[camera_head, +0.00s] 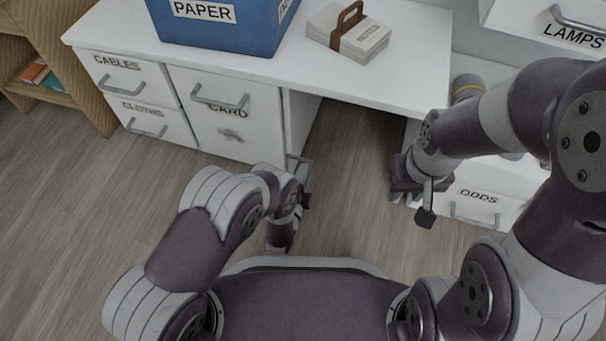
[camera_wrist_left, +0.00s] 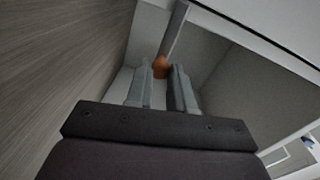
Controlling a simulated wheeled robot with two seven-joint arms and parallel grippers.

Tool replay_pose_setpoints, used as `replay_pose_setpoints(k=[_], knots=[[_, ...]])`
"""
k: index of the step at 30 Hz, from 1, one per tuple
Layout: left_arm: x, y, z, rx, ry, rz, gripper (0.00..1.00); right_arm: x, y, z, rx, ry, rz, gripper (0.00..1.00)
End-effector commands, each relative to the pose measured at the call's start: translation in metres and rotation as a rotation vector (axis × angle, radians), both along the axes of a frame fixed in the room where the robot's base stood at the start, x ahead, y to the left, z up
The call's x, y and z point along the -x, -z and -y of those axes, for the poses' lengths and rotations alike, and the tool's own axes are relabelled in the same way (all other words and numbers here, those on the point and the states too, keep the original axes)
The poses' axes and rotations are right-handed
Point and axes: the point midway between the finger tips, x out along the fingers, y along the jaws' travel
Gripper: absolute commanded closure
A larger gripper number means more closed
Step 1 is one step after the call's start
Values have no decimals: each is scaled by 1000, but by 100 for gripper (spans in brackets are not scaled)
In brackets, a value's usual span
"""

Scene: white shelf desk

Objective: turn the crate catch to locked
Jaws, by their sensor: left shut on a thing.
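My left gripper (camera_head: 303,190) is low beside the desk's left cabinet, at the opening under the desk. In the left wrist view its two grey fingers (camera_wrist_left: 160,80) are close together, with a small orange-brown piece (camera_wrist_left: 161,64) between their tips. This piece may be the crate catch; its shape and setting are mostly hidden. A grey bar (camera_wrist_left: 176,28) runs up from it, beside pale panels. My right gripper (camera_head: 412,204) hangs in front of the right drawers, its fingers apart and nothing seen between them. The catch does not show clearly in the head view.
The CARD door (camera_head: 230,125) and the CABLES and CLOTHS drawers are shut. An ODDS drawer (camera_head: 478,197) is at right. Floor shows between the cabinets.

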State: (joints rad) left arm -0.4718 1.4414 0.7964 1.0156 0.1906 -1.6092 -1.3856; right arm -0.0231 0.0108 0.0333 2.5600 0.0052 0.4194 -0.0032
Motion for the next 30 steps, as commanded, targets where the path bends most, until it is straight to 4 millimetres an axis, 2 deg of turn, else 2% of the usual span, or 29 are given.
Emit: replay_pose_setpoints(k=[16, 17, 18, 19, 30], knots=[[-1, 1, 0, -20, 0, 6, 100, 0, 1, 0, 0, 0, 0, 63], [-1, 1, 0, -19, -1, 5, 68, 0, 1, 0, 0, 0, 0, 63], [-1, 1, 0, -19, -1, 5, 55, 0, 1, 0, 0, 0, 0, 63], [0, 1, 0, -19, -1, 5, 52, 0, 1, 0, 0, 0, 0, 63], [-2, 1, 0, -19, -1, 5, 52, 0, 1, 0, 0, 0, 0, 63]])
